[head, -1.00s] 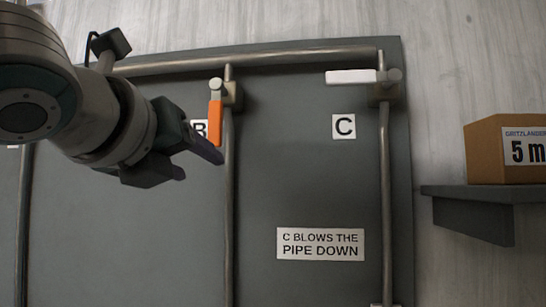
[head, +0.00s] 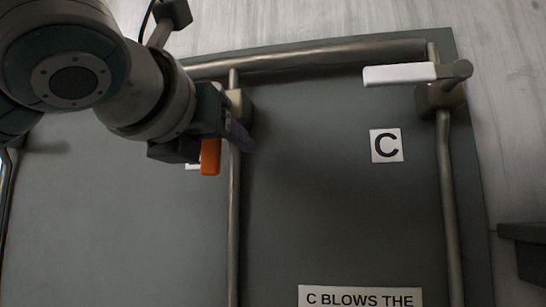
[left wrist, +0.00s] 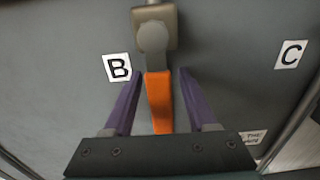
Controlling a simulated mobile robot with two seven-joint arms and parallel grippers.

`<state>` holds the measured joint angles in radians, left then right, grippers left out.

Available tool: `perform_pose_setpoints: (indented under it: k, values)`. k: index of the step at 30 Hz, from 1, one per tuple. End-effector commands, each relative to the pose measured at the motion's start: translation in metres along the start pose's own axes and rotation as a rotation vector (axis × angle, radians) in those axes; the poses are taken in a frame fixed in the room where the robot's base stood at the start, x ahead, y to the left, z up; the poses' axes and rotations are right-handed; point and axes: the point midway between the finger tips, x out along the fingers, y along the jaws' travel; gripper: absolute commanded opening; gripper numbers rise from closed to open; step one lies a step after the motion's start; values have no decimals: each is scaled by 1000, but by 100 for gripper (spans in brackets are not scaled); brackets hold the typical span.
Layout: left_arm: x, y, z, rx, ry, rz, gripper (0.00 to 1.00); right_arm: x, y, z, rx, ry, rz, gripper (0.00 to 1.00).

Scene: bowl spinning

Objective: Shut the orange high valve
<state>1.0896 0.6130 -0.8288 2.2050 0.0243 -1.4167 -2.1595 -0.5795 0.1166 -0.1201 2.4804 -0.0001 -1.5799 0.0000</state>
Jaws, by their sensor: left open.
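The orange valve handle (head: 210,157) hangs down along the middle pipe, partly hidden behind my gripper in the head view. In the left wrist view the orange handle (left wrist: 159,100) points down from its grey knob (left wrist: 153,38). My left gripper (head: 222,140) is at the handle. In the left wrist view the gripper (left wrist: 160,78) is open, with one purple finger on each side of the handle and a visible gap on both sides. The label B (left wrist: 118,67) is beside the valve. My right gripper is not in view.
A white valve handle (head: 399,75) lies level at the top of the right pipe (head: 448,190), above the label C (head: 386,145). A sign (head: 360,297) is at the bottom edge. A dark shelf (head: 524,240) is at the far right. The panel between the pipes is clear.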

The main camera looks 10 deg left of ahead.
Motion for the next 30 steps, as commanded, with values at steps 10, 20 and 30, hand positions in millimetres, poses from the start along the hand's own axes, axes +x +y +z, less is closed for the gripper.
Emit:
perform_pose_setpoints:
  k: [10,20,30]
  values:
    - [-2,-1,0,0,-1,0,57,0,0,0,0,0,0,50]
    - [-2,-1,0,0,-1,0,24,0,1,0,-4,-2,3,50]
    - [-2,-1,0,0,-1,1,0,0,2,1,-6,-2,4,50]
